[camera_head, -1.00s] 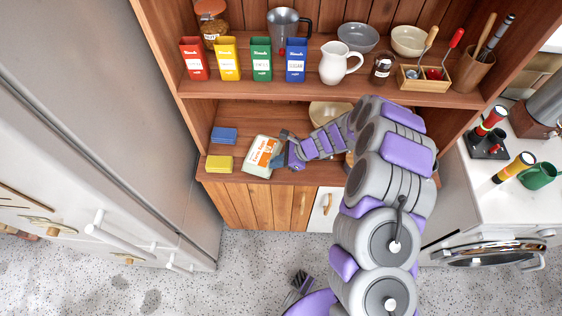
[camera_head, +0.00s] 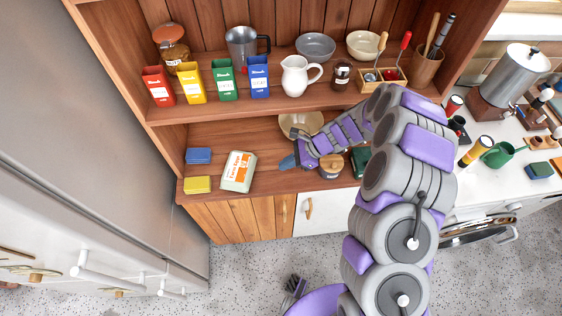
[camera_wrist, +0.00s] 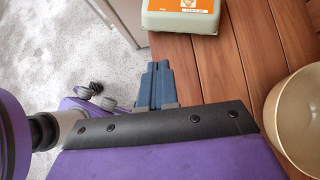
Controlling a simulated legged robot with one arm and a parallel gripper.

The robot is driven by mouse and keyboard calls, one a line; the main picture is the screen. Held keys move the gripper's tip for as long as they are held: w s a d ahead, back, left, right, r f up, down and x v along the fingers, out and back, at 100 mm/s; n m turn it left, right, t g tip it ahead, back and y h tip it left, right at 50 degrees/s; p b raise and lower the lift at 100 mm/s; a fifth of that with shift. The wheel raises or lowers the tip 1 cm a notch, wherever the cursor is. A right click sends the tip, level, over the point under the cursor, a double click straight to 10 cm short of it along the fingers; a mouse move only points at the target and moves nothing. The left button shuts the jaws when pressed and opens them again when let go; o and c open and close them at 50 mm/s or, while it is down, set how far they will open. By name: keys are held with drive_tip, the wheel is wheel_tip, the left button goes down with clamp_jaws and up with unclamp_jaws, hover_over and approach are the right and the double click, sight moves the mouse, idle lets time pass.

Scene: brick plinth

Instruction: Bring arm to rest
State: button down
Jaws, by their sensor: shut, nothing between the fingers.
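My arm reaches from the lower right of the head view to the cupboard's lower shelf. My gripper (camera_head: 288,162) is over that shelf, to the right of an orange and white carton (camera_head: 239,171) and apart from it. In the wrist view my gripper (camera_wrist: 158,68) shows as two dark blue fingers lying together, shut and empty. The carton (camera_wrist: 181,14) is beyond the fingertips there, at the top edge. My forearm hides part of the shelf.
The wooden shelf (camera_head: 270,183) also holds a beige bowl (camera_head: 298,121), a lidded pot (camera_head: 331,167), a blue box (camera_head: 199,156) and a yellow box (camera_head: 197,185). Tins, a white jug (camera_head: 298,76) and bowls stand above. The fridge (camera_head: 95,130) is left.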

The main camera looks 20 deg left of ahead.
drive_tip(key=shift+a, duration=0.15)
drive_tip(key=shift+r, duration=0.15)
drive_tip(key=s+d+r+n+h, duration=0.1)
drive_tip(key=s+d+r+n, duration=0.35)
drive_tip(key=r, duration=0.45)
drive_tip(key=s+d+r+n+h, duration=0.1)
drive_tip(key=s+d+r+n, duration=0.2)
drive_tip(key=d+r, duration=0.5)
drive_tip(key=s+d+r+n+t+h, duration=0.1)
drive_tip(key=s+d+r+n+h, duration=0.1)
drive_tip(key=s+d+r, duration=0.3)
drive_tip(key=s+d+r+n+t+h, duration=0.1)
drive_tip(key=s+d+r, duration=0.4)
drive_tip(key=s+d, duration=0.9)
drive_tip(key=d+n+h, duration=0.1)
drive_tip(key=d+h, duration=0.1)
drive_tip(key=shift+s+d+t+h, duration=0.2)
drive_tip(key=shift+d+t+h, duration=0.1)
drive_tip(key=shift+h, duration=0.1)
drive_tip(key=shift+n, duration=0.25)
